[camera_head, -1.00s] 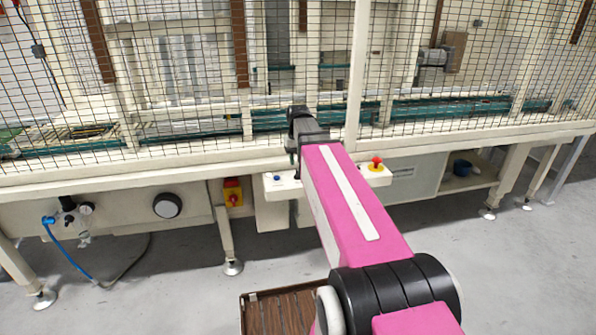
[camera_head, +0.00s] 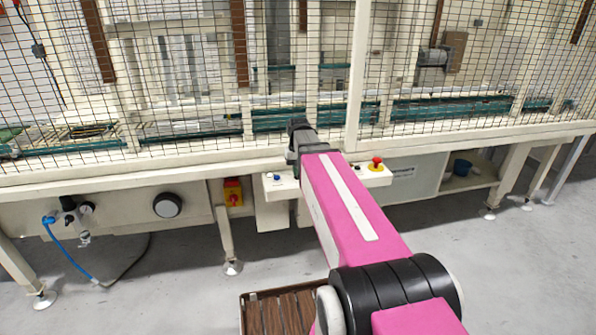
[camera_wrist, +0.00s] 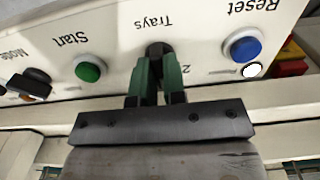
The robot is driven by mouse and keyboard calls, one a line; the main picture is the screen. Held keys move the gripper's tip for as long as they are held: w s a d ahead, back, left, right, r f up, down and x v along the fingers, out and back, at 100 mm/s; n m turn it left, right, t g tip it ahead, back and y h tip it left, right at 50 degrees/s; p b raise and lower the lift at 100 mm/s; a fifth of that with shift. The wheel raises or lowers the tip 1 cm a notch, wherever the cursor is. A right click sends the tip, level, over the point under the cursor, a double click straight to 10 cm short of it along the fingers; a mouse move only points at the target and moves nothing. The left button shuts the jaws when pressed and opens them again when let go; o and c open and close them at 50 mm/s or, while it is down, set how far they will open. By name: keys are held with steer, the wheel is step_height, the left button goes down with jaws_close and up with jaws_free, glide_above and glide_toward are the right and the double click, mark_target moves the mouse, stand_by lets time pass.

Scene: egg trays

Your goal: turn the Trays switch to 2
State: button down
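The Trays switch (camera_wrist: 155,47) is a dark knob on the white control panel, under the upside-down "Trays" label in the wrist view. My gripper (camera_wrist: 159,66) has its two green and black fingers close together, one on each side of the knob, and looks shut on it. The fingers hide most of the knob, so its pointing direction cannot be read. A "2" mark (camera_wrist: 186,71) shows just right of the fingers.
A green Start button (camera_wrist: 89,69) and the black Mode switch (camera_wrist: 31,83) are to the left. A blue Reset button (camera_wrist: 243,46) and a white round light (camera_wrist: 252,70) are to the right. A red emergency stop (camera_head: 376,163) sits at the panel's right end. A mesh fence stands behind.

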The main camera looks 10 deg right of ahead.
steer(key=shift+n, duration=0.3)
steer(key=n, duration=0.4)
steer(key=shift+n, duration=2.1)
steer(key=c, duration=1.2)
jaws_free()
step_height(320, 180, up, 11)
steer(key=shift+f, duration=0.1)
